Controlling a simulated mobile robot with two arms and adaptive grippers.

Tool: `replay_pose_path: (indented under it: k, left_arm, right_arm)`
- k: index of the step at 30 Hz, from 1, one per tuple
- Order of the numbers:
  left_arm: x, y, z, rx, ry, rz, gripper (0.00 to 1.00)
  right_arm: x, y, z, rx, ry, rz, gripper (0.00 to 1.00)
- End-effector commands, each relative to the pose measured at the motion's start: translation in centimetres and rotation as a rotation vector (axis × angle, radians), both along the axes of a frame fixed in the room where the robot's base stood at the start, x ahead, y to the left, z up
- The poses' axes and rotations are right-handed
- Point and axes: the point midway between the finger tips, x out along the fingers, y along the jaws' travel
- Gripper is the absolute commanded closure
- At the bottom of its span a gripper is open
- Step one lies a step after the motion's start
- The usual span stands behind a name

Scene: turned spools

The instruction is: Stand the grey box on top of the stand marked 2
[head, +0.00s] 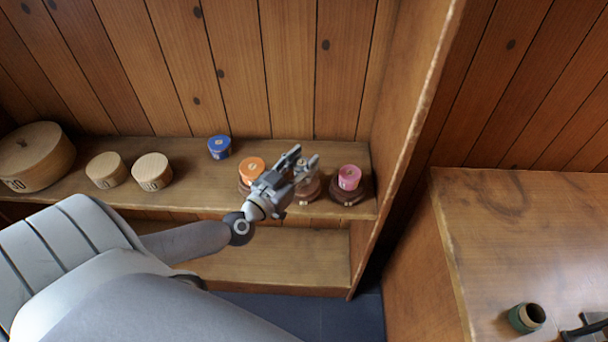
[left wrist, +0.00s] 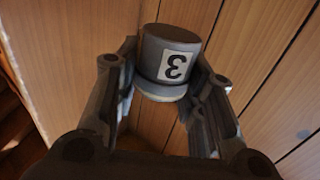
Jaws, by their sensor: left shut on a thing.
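The grey box (left wrist: 165,52) is a short round box with a white label reading 3, which appears upside down in the left wrist view. My left gripper (head: 306,160) is shut on it, with a finger on each side. In the head view the fingers mostly hide the box. The gripper is over the shelf, above the middle dark turned stand (head: 308,194), which shows no box resting on it. I cannot read any stand's mark, so I cannot tell which is 2. My right gripper is not in view.
An orange box (head: 252,167) and a pink box (head: 349,177) sit on stands on either side. A blue box (head: 219,147) and several pale wooden round boxes (head: 152,171) stand further left on the shelf (head: 190,195). An upright panel (head: 405,130) closes the shelf's right end.

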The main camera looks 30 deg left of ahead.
Motion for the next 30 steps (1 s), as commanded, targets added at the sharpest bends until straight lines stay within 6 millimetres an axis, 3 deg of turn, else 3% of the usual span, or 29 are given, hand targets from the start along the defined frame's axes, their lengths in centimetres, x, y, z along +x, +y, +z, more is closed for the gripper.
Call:
replay_pose_path:
  k: [1,10,15,28,29,30]
  left_arm:
    - [0.6,0.3,-1.0,0.002,-0.002,0.001,0.8]
    - [2.4,1.0,-3.5,0.002,-0.001,0.0,0.8]
    - [2.2,0.9,-5.6,0.002,-0.001,0.0,0.8]
    - [2.1,0.9,-6.2,0.0,-0.001,0.0,0.8]
    - [2.2,0.9,-6.1,0.0,-0.001,0.0,0.6]
    - [2.1,0.9,-6.1,0.0,-0.001,0.0,0.55]
  right_arm:
    - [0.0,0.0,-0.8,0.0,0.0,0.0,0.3]
    - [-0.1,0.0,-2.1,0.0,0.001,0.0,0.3]
    - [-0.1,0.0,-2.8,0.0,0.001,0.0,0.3]
    - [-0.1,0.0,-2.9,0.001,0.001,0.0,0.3]
    - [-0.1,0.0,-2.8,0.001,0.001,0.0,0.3]
    - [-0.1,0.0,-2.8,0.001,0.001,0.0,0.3]
